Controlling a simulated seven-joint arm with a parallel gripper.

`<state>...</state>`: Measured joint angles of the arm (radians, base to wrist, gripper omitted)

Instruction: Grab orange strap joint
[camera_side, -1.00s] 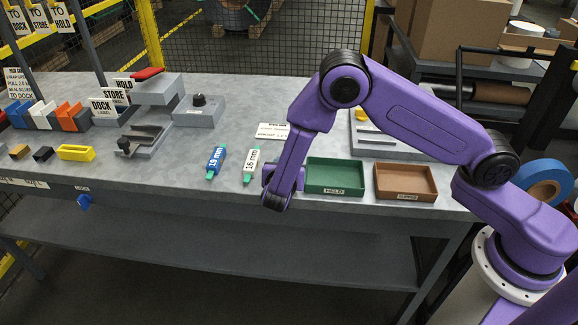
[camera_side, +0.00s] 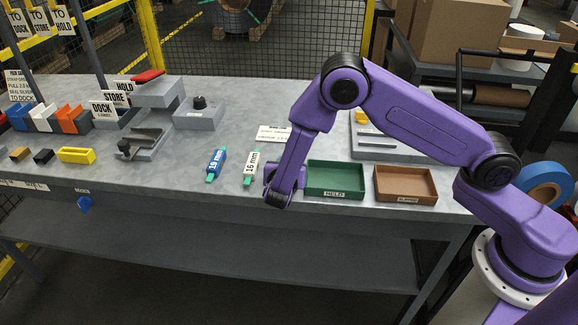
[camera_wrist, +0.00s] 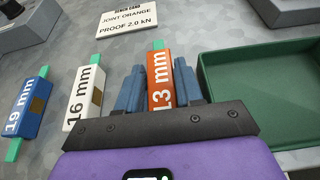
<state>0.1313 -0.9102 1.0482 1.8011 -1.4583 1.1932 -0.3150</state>
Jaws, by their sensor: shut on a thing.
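The orange strap joint (camera_wrist: 161,82), marked 13 mm with a green strap end showing at its top, is between the two blue fingers of my gripper (camera_wrist: 158,88) in the wrist view. The fingers are shut on its sides. In the side view my gripper (camera_side: 272,178) is low at the bench's front edge, left of the green tray, and its links hide the orange joint. I cannot tell whether the joint touches the bench. A white 16 mm joint (camera_wrist: 84,97) and a blue 19 mm joint (camera_wrist: 28,107) lie to its left.
The green HELD tray (camera_side: 335,193) is close on the right, with a brown tray (camera_side: 405,197) beyond it. Grey fixtures (camera_side: 158,95) and coloured blocks stand at left.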

